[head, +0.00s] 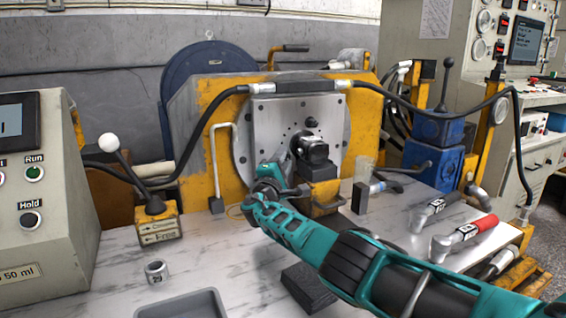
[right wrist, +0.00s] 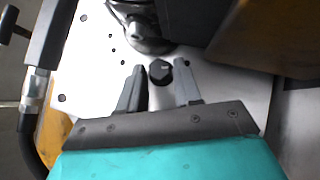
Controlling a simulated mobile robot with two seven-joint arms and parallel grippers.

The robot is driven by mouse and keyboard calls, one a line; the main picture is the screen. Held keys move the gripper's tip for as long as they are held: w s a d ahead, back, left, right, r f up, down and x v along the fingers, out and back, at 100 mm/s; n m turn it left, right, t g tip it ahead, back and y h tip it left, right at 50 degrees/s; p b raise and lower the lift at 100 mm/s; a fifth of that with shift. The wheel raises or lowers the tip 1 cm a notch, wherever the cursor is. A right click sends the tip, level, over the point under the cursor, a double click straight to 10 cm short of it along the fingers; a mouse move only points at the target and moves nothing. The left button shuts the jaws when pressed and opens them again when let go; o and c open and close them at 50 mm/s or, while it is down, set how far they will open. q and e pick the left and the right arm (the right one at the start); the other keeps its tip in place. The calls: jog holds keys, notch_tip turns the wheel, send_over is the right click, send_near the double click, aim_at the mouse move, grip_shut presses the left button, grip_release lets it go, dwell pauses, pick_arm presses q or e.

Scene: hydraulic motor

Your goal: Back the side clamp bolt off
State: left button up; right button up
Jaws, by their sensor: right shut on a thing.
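The side clamp bolt (right wrist: 160,71) is a dark hex head against the light metal plate (right wrist: 88,60) in the right wrist view. My right gripper (right wrist: 160,84) has one finger on each side of the head and is shut on it. In the head view my right gripper (head: 278,176) is at the lower left of the black motor (head: 315,149), in front of the drilled plate (head: 275,115). It hides the bolt there. My left gripper is not in view.
A lever with a white ball (head: 108,142) stands left. A socket (head: 156,271), a grey tray (head: 181,305) and a dark block (head: 309,287) are on the marble-look bench. Two wrenches, one grey (head: 435,210) and one red-handled (head: 468,233), lie right. A hose (head: 206,133) arches across the yellow frame (head: 195,188).

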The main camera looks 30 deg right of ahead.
grip_shut()
jog(key=shift+n, duration=0.3)
jog(key=shift+n+t, duration=0.4)
jog(key=shift+t, duration=0.1)
jog(key=o, duration=0.8)
grip_release()
jog(key=shift+f, duration=0.1)
jog(key=shift+c, duration=0.2)
